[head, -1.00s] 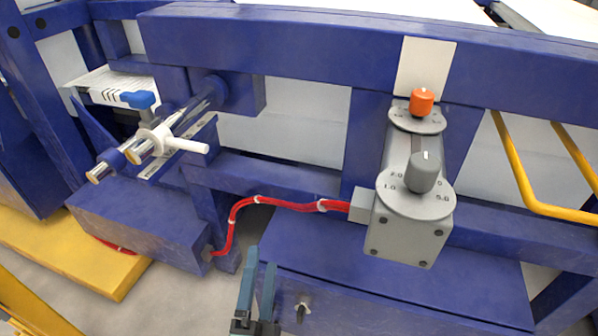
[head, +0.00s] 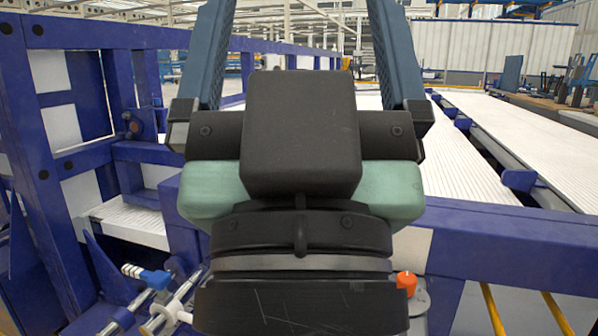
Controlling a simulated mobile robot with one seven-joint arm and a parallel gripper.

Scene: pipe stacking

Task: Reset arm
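My gripper (head: 305,60) fills the middle of the head view, close to the camera and pointing up and away. Its two blue fingers stand wide apart with nothing between them. The dark gripper body hides much of the blue frame behind it. The orange knob (head: 406,281) shows at the lower right of the gripper body. The white handle (head: 172,311) on the metal rods shows at the lower left. The grey control box under the orange knob is mostly hidden.
A blue steel frame (head: 520,243) runs across behind the gripper. Long white slatted beds (head: 530,130) stretch back on the right. Yellow bars (head: 492,308) are at the lower right. A blue post structure (head: 25,160) stands at the left.

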